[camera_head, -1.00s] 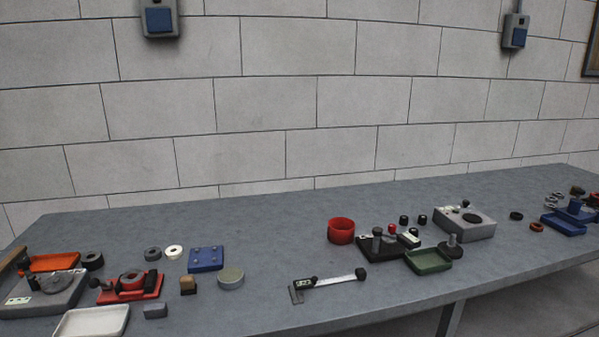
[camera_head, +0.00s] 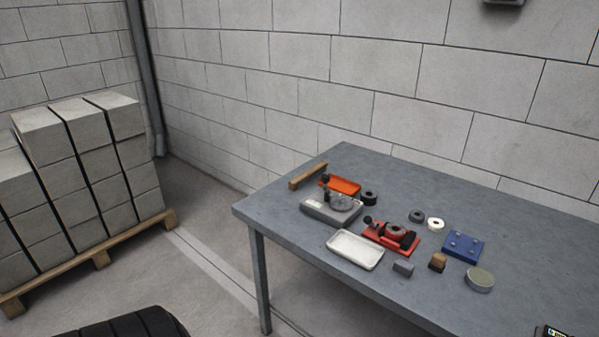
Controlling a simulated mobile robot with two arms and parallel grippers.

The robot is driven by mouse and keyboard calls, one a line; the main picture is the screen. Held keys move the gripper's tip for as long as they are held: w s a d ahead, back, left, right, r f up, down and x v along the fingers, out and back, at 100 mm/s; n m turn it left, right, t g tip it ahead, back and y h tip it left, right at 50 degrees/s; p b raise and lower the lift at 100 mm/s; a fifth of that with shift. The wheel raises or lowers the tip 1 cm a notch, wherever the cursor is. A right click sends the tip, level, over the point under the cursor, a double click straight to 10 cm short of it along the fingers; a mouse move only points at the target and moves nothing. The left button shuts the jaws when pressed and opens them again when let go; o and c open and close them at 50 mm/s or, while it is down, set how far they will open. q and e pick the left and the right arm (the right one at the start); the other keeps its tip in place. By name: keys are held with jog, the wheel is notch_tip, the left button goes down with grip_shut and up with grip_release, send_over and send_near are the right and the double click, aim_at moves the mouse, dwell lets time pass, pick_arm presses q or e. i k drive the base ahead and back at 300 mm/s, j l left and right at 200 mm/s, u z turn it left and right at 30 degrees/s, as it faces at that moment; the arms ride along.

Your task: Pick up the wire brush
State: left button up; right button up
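A long wooden piece (camera_head: 308,176) lies at the far left end of the grey table, beside an orange tray (camera_head: 341,185). It may be the wire brush, but its bristles cannot be made out. A small tan and dark block (camera_head: 437,261) stands nearer the front edge; it is too small to identify. Neither of my grippers is in view.
The grey table (camera_head: 375,170) holds a grey fixture (camera_head: 331,207), white tray (camera_head: 355,250), red fixture (camera_head: 391,236), blue plate (camera_head: 463,246), several rings and a round grey disc (camera_head: 480,280). A pallet (camera_head: 100,258) of blocks stands left.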

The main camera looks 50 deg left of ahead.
aim_at(319, 168)
jog(key=u, duration=1.5)
